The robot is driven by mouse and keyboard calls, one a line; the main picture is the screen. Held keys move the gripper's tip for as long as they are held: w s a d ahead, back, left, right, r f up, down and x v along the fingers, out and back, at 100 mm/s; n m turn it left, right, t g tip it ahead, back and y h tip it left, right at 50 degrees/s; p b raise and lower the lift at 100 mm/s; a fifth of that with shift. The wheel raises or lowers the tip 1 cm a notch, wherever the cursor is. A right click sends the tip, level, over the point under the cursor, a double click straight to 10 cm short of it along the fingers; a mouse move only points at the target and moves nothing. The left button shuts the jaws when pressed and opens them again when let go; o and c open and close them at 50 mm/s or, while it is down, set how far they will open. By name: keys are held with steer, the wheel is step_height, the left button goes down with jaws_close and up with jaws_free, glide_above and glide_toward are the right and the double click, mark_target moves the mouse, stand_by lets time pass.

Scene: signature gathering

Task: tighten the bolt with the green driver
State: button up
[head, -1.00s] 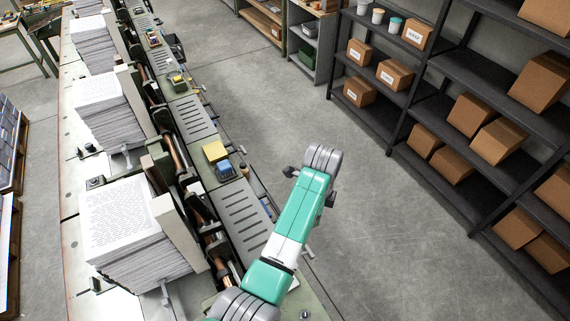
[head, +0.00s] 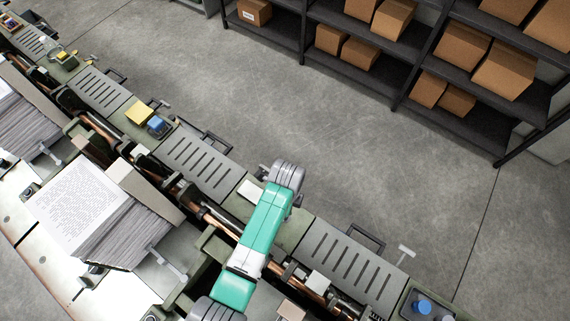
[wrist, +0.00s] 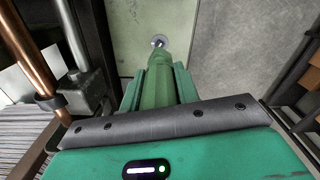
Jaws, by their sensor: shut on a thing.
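In the wrist view, my gripper (wrist: 157,88) is shut on the green driver (wrist: 158,68), which points away from the camera between the two green fingers. Just beyond the driver's end is a round grey metal bolt head (wrist: 158,40) on a pale green plate (wrist: 126,22). The driver lines up with the bolt in this view, but I cannot tell whether they touch. In the head view, my green and white arm reaches over the machine line, and my gripper, the driver and the bolt are hidden behind it.
A slotted grey panel (head: 350,268) and copper-coloured rods (head: 224,222) lie along the machine line. Paper stacks (head: 82,207) stand on its left. A blue and a yellow item (head: 139,113) sit farther along. Open floor (head: 300,110) separates the line from shelves with boxes (head: 465,60).

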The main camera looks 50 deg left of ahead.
steer(key=shift+f+b, duration=0.65)
steer(key=shift+f, duration=0.9)
steer(key=shift+f+b, duration=1.6)
steer(key=shift+b, duration=0.1)
steer(key=shift+a+m, duration=0.1)
steer(key=shift+m, duration=0.2)
steer(key=m+b, duration=0.2)
steer(key=m, duration=0.2)
steer(key=shift+r+m, duration=0.25)
steer(key=shift+m, duration=0.15)
steer(key=shift+m+p, duration=0.9)
steer(key=shift+m, duration=0.3)
steer(key=m+p, duration=0.1)
steer(key=m, duration=0.2)
steer(key=shift+p, duration=0.35)
steer(key=m+p, duration=0.1)
steer(key=m, duration=0.2)
steer(key=shift+f, duration=0.1)
steer(key=shift+n, duration=0.5)
